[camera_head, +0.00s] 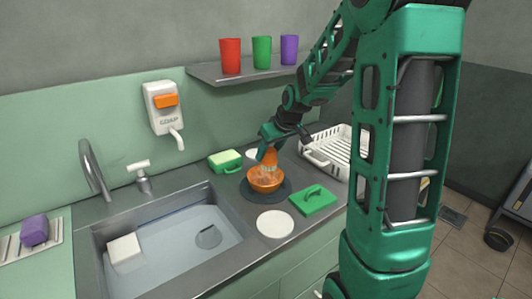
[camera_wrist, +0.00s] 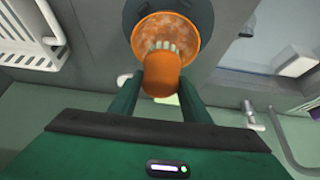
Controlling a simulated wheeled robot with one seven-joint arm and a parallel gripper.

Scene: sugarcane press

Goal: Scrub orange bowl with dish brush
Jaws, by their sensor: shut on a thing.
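The orange bowl (camera_head: 266,181) sits on a dark round mat (camera_head: 284,191) on the counter, right of the sink. It also shows in the wrist view (camera_wrist: 141,38), with whitish patches on its inside. My gripper (camera_head: 271,144) is above the bowl, shut on the orange dish brush (camera_head: 270,157). In the wrist view, the brush (camera_wrist: 162,78) is between the fingers of my gripper (camera_wrist: 162,88), and its pale bristles point into the bowl. I cannot tell whether the bristles touch the bowl.
A green and yellow sponge (camera_head: 226,161), a white plate (camera_head: 275,224) and a green block-like item (camera_head: 313,200) surround the mat. A white dish rack (camera_head: 325,147) stands behind at right. The sink (camera_head: 175,240) holds water. Cups stand on the wall shelf (camera_head: 215,77).

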